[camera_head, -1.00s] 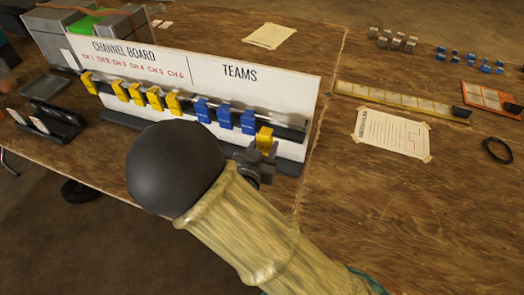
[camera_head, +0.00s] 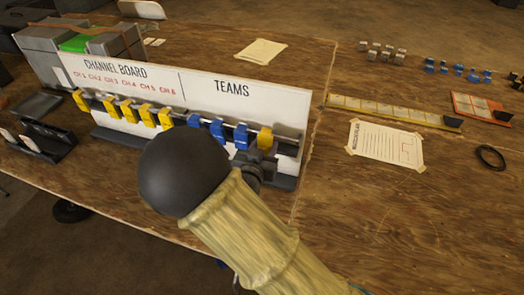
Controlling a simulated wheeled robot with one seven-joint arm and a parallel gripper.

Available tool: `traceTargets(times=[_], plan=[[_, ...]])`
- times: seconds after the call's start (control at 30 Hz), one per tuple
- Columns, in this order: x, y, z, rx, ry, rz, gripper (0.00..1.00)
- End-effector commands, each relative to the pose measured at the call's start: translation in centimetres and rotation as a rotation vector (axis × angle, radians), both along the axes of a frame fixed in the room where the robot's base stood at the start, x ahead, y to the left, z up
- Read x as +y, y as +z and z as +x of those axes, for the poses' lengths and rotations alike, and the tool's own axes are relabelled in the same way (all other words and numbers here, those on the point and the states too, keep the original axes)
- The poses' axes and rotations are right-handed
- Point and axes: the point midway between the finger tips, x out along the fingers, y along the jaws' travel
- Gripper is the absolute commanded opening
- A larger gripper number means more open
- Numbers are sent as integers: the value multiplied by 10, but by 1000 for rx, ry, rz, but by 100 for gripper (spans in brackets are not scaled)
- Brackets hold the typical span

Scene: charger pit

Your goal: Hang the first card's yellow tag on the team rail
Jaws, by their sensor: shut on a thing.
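The white board (camera_head: 231,108) stands on the table, with CHANNEL BOARD on its left half and TEAMS on its right. A rail (camera_head: 289,141) runs along its front. Several yellow tags (camera_head: 143,113) hang on the left half, and blue tags (camera_head: 217,129) hang on the team half. My gripper (camera_head: 263,160) is at the right end of the team half, shut on a yellow tag (camera_head: 265,138). That tag overlaps the rail line, right of the blue tags; I cannot tell whether it touches the rail. My dark round wrist joint hides part of the board's lower front.
A black holder (camera_head: 50,150) with pale cards stands at the left. A taped sheet (camera_head: 386,145), a yellow-edged strip (camera_head: 395,113) and a black ring (camera_head: 490,157) lie on the right. Small grey and blue pieces sit at the back right.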

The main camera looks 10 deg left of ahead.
Motion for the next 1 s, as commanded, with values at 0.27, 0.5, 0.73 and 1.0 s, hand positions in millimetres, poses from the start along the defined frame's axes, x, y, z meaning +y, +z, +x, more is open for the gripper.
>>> traceTargets(times=[0.27,0.5,0.73,1.0], plan=[[-2,-4,14,0,0,-1,20],[-2,-13,13,0,0,-1,19],[-2,-13,13,0,1,-1,19],[-1,-13,13,0,1,-1,65]])
